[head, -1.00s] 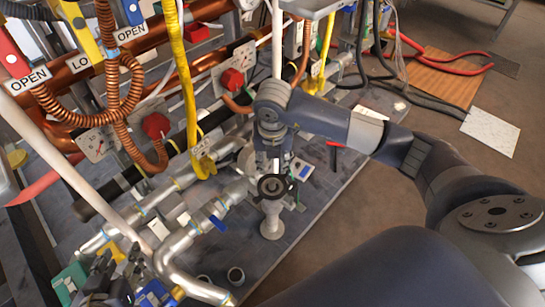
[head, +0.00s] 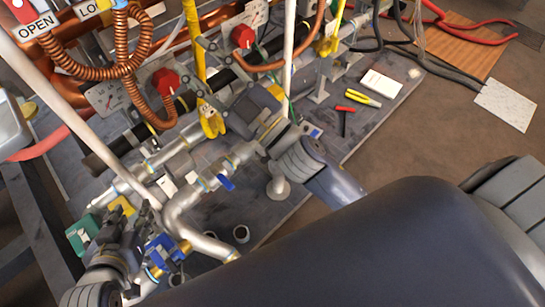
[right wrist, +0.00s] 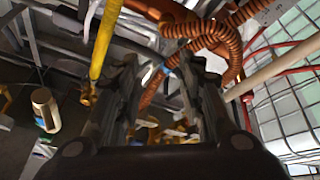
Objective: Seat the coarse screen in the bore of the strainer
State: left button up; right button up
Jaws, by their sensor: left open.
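My left gripper (head: 142,220) is open at the lower left, beside small coloured blocks.
Silver pipes (head: 178,215), a blue valve handle (head: 226,183) and red valve knobs (head: 165,82) crowd the left. A white post (head: 288,50) rises behind my right gripper. Floor at right is partly clear.

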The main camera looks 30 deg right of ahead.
jog(key=d+f+m+g+h, duration=0.3)
jog(key=d+f+m+h, duration=0.45)
jog(key=f, duration=0.25)
jog(key=s+f+m+g, duration=0.1)
jog(key=s+f+g, duration=0.2)
jog(key=f, duration=0.4)
jog(key=s+d+f+m+g, duration=0.1)
jog(key=s+f+g, duration=0.2)
jog(key=s+f, duration=0.3)
jog(key=shift+s+f+g+h, duration=0.2)
jog(key=shift+f+g+h, duration=0.2)
jog(key=shift+f, duration=0.1)
